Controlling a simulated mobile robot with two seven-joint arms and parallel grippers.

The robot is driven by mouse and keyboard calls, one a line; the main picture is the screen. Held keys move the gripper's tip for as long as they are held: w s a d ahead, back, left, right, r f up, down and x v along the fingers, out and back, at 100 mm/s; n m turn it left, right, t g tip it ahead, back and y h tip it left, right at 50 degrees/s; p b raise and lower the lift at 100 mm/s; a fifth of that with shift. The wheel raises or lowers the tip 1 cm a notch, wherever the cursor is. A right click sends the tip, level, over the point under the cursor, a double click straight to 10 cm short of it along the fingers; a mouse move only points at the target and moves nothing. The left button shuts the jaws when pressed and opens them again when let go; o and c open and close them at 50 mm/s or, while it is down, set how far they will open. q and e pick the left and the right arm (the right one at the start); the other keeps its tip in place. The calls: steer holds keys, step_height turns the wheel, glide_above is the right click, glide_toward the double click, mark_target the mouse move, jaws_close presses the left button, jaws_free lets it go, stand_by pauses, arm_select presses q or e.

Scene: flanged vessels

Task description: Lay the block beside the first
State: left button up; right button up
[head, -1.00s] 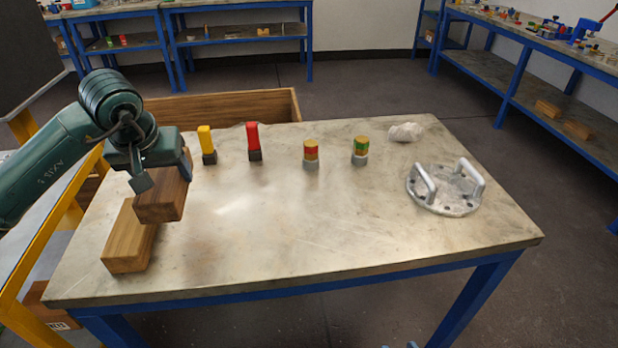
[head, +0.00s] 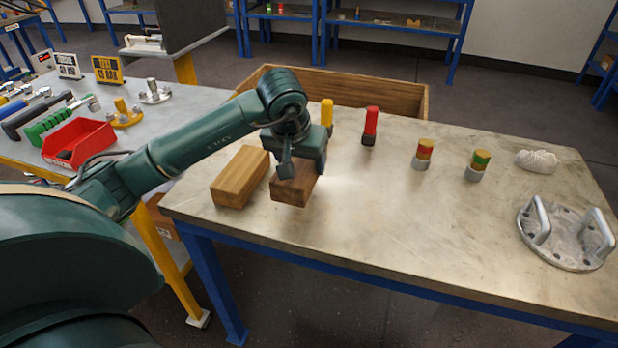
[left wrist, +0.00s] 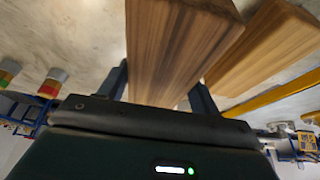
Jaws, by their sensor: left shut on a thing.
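A light brown wooden block (head: 240,176) lies on the metal-topped table (head: 420,240) near its left end. My left gripper (head: 297,168) is shut on a darker brown wooden block (head: 292,193), just right of the first block. In the left wrist view the held block (left wrist: 175,45) sits between the two fingers (left wrist: 160,92), and the lighter block (left wrist: 270,45) shows beside it with a narrow gap. The two blocks are roughly parallel. I cannot tell whether the held block touches the table. My right gripper is not in view.
A yellow-topped piece (head: 327,112), a red one (head: 370,126) and two banded cylinders (head: 423,154) (head: 478,165) stand to the right. A flanged lid with handles (head: 566,236) and a white lump (head: 537,160) lie farther right. The front middle of the table is clear.

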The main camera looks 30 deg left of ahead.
arm_select(q)
steer(key=shift+f, duration=2.45)
steer(key=shift+f, duration=0.15)
steer(key=o, duration=1.2)
steer(key=shift+r, duration=0.3)
steer(key=v, duration=1.1)
steer(key=shift+s+d+r+p, duration=0.1)
steer(key=shift+s+r+p, duration=0.2)
